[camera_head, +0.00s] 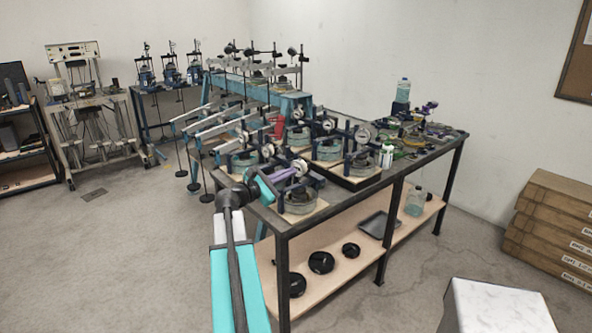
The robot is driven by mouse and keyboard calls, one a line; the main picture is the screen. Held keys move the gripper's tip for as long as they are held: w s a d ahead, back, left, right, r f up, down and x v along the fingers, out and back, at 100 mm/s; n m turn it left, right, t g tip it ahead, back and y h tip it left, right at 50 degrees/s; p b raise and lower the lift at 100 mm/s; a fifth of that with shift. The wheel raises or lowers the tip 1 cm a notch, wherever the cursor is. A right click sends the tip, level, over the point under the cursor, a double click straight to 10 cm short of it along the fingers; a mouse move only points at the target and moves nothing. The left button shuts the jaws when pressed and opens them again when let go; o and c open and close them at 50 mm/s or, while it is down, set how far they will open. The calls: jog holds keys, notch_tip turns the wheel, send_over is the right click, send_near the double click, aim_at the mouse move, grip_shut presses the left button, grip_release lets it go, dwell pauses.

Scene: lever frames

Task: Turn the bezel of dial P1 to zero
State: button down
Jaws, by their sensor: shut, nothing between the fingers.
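Several round white-faced dials stand on small black frames over glass dishes on the dark bench. The nearest dial (300,166) is at the bench's near end; others show farther back, such as one at the right (364,134) and one behind (328,125). No label is readable, so I cannot tell which dial is P1, nor read any bezel or needle. My gripper (290,172) is at the end of my teal and white arm, at the near end of the bench, close to the nearest dial. It is shut and empty. I cannot tell whether it touches the dial.
Long metal levers with hanging weights (183,168) jut out left of the bench (330,208). Bottles and small items crowd its far end. Its lower shelf (325,282) holds black discs and a tray (378,225).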

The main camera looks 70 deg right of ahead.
dwell(0.3)
jog(key=m, duration=0.2)
jog(key=w+m+p, duration=0.1)
jog(key=m, duration=0.3)
jog(key=shift+w+a+r, duration=0.15)
jog(key=shift+w+r, duration=0.15)
jog(key=shift+r, duration=0.05)
dwell(0.4)
jog(key=x, duration=0.7)
dwell(0.4)
jog(key=shift+w+f, duration=0.15)
jog(key=shift+f, duration=0.05)
dwell(1.0)
